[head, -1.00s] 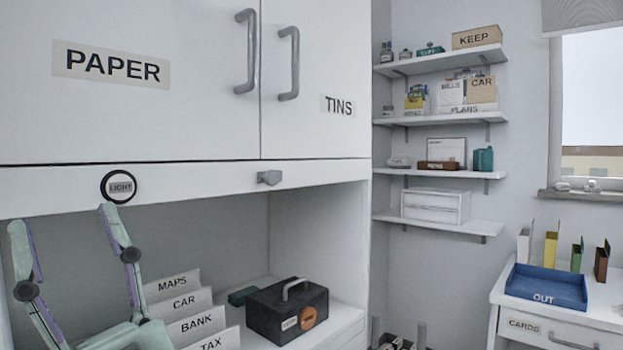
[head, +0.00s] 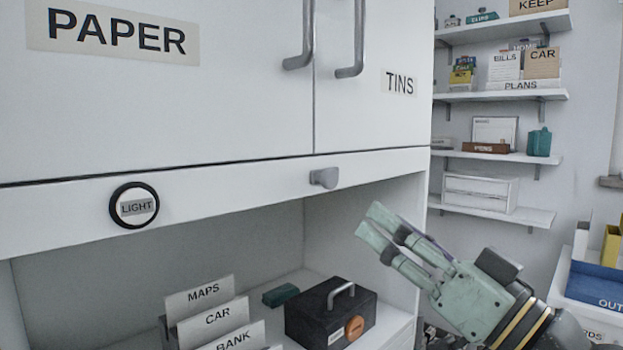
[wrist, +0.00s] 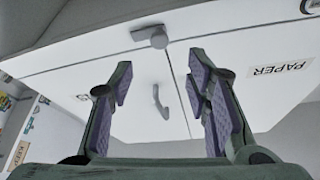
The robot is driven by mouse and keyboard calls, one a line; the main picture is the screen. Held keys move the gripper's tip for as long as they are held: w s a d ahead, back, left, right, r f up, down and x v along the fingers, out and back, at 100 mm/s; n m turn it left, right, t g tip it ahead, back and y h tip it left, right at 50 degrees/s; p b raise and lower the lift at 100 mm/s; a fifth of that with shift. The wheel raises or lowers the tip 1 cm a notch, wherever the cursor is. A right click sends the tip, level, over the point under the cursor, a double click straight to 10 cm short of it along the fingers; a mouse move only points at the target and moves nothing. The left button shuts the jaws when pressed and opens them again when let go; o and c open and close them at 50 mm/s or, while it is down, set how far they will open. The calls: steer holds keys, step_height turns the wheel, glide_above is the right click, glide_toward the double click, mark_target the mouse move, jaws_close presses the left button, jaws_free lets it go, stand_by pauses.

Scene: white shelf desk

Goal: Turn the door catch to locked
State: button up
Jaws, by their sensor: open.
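The door catch (head: 324,178) is a small grey knob with a short bar, on the white rail below the two cupboard doors, near their dividing line. Its bar looks roughly sideways. In the wrist view the catch (wrist: 158,39) shows near the top middle, beyond my fingertips. My gripper (head: 373,222) is below and right of the catch in the head view, pointing up and left, and apart from it. In the wrist view my gripper (wrist: 160,75) is open and empty, with purple pads on both fingers.
The PAPER door (head: 170,85) and TINS door (head: 375,55) look closed, with grey bar handles above the catch. A round LIGHT button (head: 134,206) is on the rail to the left. A black toolbox (head: 305,315) and file dividers stand in the bay below.

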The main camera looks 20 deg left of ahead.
mark_target(333, 182)
steer(key=p+x, duration=0.3)
steer(key=x, duration=0.7)
steer(key=shift+w+a+r+p, duration=0.15)
steer(key=shift+w+a+p, duration=0.25)
steer(key=shift+a, duration=0.2)
steer(key=shift+c, duration=0.3)
steer(key=shift+s, duration=0.1)
jaws_close()
